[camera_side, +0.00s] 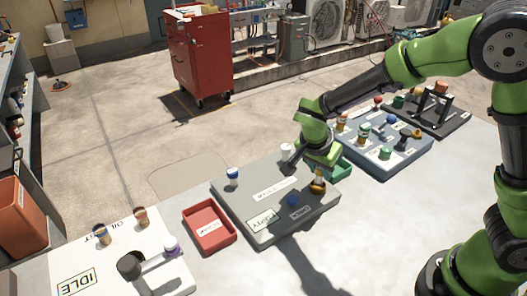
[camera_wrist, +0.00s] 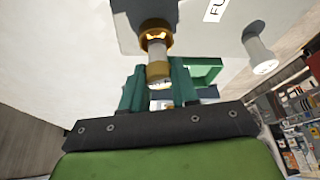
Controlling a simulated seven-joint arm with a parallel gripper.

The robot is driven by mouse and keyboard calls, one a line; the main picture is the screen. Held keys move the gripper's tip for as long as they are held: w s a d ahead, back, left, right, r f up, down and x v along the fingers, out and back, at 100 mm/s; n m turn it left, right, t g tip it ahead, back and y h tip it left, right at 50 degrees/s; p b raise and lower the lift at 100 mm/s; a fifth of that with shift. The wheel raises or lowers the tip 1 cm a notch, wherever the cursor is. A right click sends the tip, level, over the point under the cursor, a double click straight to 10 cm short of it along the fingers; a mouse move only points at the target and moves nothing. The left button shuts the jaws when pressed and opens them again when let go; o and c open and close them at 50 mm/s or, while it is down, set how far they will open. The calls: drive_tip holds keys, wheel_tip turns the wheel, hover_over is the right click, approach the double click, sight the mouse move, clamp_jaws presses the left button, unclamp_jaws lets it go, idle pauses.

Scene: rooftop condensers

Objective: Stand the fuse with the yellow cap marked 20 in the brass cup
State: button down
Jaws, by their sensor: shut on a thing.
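My gripper (camera_wrist: 158,92) is shut on a fuse (camera_wrist: 157,58) with a pale body and a yellow-gold cap, seen between the green fingers in the wrist view. Any number on the cap is not readable. The fuse's far end meets the brass cup (camera_wrist: 155,30), which has a bright rim and a dark holder. I cannot tell how deep the end sits in it. In the side view my gripper (camera_side: 320,165) is low over the right part of the grey board (camera_side: 255,190), and the brass cup (camera_side: 317,188) shows just below it. The fingers hide most of the fuse there.
A red tray (camera_side: 209,222) lies left, a green tray (camera_side: 341,170) right. A blue-grey rack (camera_side: 385,150) of several fuses is farther right.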

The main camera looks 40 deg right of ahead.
drive_tip(key=shift+f, duration=1)
drive_tip(key=c, duration=0.8)
unclamp_jaws()
drive_tip(key=shift+r, duration=0.1)
drive_tip(key=v, duration=1.6)
drive_tip(key=shift+a+r, duration=0.15)
drive_tip(key=shift+r, duration=0.25)
